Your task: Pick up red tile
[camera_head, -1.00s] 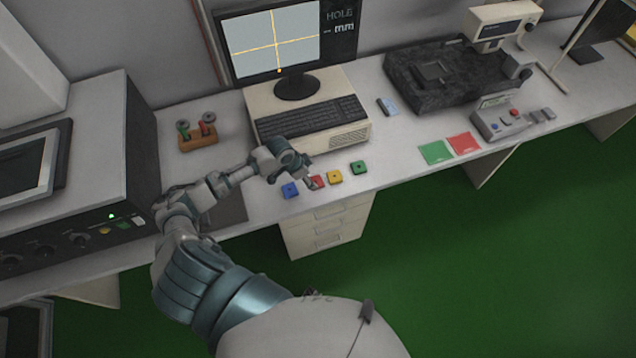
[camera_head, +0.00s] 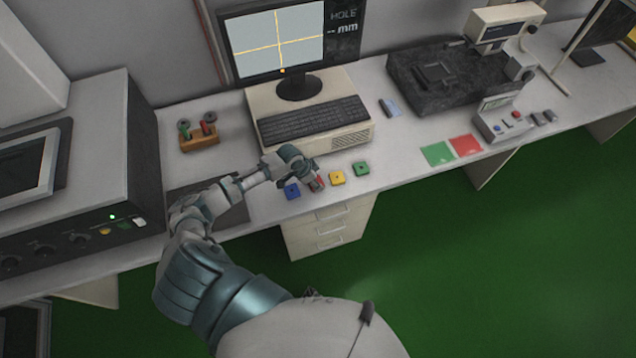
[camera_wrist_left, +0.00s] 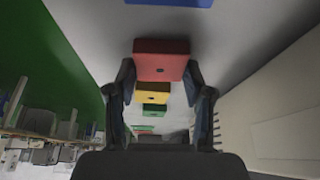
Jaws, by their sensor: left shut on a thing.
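The red tile (camera_head: 317,184) shows in the head view at my left gripper (camera_head: 313,183), partly hidden by it. In the left wrist view the red tile (camera_wrist_left: 161,60) sits between the two fingers of my left gripper (camera_wrist_left: 160,75), which is shut on it. The blue tile (camera_head: 292,191) lies just left of it on the desk. The yellow tile (camera_head: 337,178) and the green tile (camera_head: 361,169) lie to its right in a row. Whether the red tile is clear of the desk I cannot tell. My right gripper is not in view.
A beige computer with a keyboard (camera_head: 310,120) stands behind the tiles. A green pad (camera_head: 437,154) and a red pad (camera_head: 466,145) lie to the right on the desk (camera_head: 400,165). A wooden stand (camera_head: 199,141) is at the left. The desk's front edge is close to the tiles.

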